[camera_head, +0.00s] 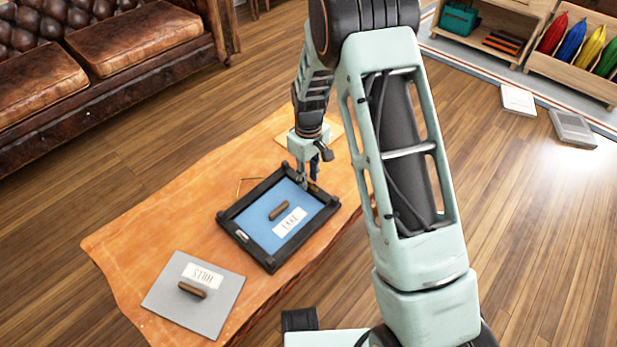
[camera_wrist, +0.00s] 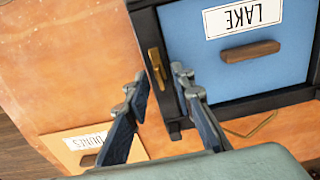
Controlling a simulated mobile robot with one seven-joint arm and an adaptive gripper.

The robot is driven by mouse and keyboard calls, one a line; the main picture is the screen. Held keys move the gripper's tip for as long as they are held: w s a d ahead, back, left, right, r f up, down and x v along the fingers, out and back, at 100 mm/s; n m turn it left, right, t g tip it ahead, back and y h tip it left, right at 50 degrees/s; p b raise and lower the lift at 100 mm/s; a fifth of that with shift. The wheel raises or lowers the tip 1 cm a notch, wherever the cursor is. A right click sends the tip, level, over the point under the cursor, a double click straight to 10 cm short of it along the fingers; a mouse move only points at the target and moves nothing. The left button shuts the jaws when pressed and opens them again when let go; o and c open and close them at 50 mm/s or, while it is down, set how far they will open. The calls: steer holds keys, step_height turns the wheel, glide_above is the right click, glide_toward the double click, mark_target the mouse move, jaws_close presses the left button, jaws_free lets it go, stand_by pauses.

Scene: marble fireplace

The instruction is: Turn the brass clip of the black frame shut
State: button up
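The black frame (camera_head: 240,252) lies flat on the wooden table with a blue panel (camera_head: 261,213) marked LAKE inside it. In the wrist view the black frame (camera_wrist: 145,22) fills the upper right around the blue panel (camera_wrist: 205,62). The brass clip (camera_wrist: 157,62) sits on the frame's left side there, running along that side, and does not visibly reach over the panel. My gripper (camera_head: 304,182) is at the frame's far side in the head view. In the wrist view its two fingers (camera_wrist: 159,77) are apart and empty, one on each side of the clip's lower end. Contact cannot be told.
A grey panel (camera_head: 217,300) marked HILLS lies on the table's near left (camera_head: 125,245). An orange panel (camera_wrist: 75,143) marked DUNES lies beyond the frame. A thin brass wire (camera_wrist: 255,125) sticks out beside the frame. A leather sofa (camera_head: 130,50) stands behind.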

steer(key=shift+c, duration=0.2)
jaws_close()
steer(key=shift+r+m, duration=0.1)
steer(key=shift+m, duration=0.3)
steer(key=m+p, duration=0.1)
steer(key=m, duration=0.2)
steer(key=shift+p, duration=0.35)
steer(key=m+p, duration=0.1)
steer(key=m, duration=0.3)
steer(key=m+p, duration=0.2)
steer(key=m, duration=0.3)
steer(key=m+p, duration=0.1)
steer(key=m, duration=0.4)
